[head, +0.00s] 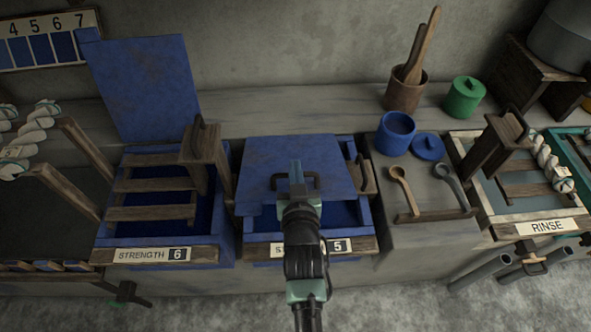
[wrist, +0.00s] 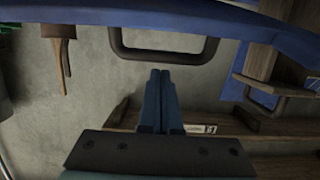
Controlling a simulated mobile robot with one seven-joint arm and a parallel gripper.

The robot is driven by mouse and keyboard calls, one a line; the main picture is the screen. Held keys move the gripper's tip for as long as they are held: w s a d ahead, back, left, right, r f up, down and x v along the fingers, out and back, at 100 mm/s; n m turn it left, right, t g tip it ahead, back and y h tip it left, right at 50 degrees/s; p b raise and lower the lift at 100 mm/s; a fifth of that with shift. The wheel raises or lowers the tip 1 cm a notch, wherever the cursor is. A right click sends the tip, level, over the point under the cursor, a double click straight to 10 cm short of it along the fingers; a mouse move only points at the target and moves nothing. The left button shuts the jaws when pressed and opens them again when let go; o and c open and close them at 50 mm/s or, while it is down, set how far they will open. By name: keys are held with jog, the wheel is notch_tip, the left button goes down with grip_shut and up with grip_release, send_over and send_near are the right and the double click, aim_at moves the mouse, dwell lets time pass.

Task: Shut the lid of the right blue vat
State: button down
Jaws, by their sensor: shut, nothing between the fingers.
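The right blue vat (head: 368,212) stands in the middle of the head view, with a label reading 5 on its front. Its blue lid (head: 300,150) is tilted part-way down; a strip of dark interior shows at the front. The lid's dark handle (head: 313,183) is near its front edge. My gripper (head: 296,165) is shut and empty, and in the head view it overlaps the lid's front and handle. In the wrist view the fingertips (wrist: 160,75) point toward the handle (wrist: 165,58) and lid edge (wrist: 270,28); I cannot tell whether they touch.
The left blue vat (head: 228,249), labelled strength 6, has its lid (head: 145,88) standing open. To the right are a ladle rest (head: 435,215), a blue pot (head: 395,138) and the rinse vat (head: 488,222).

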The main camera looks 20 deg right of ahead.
jog(key=shift+s+f, duration=0.15)
jog(key=shift+f, duration=0.15)
jog(key=f+b, duration=0.1)
jog(key=b, duration=0.1)
jog(key=s+f+b, duration=0.1)
jog(key=f+b, duration=0.1)
jog(key=shift+s+t, duration=0.1)
jog(key=shift+t, duration=0.2)
jog(key=f+b, duration=0.1)
jog(key=b, duration=0.1)
jog(key=s+f+t+b, duration=0.1)
jog(key=shift+a+f+h+b, duration=0.1)
jog(key=shift+a+h+b, duration=0.05)
jog(key=shift+h+b, duration=0.2)
notch_tip(320, 180, down, 7)
jog(key=s+t+b, duration=0.2)
jog(key=t+b, duration=0.1)
jog(key=b, duration=1)
jog(key=shift+s+a, duration=0.25)
jog(key=shift+a, duration=0.1)
jog(key=shift+h, duration=0.25)
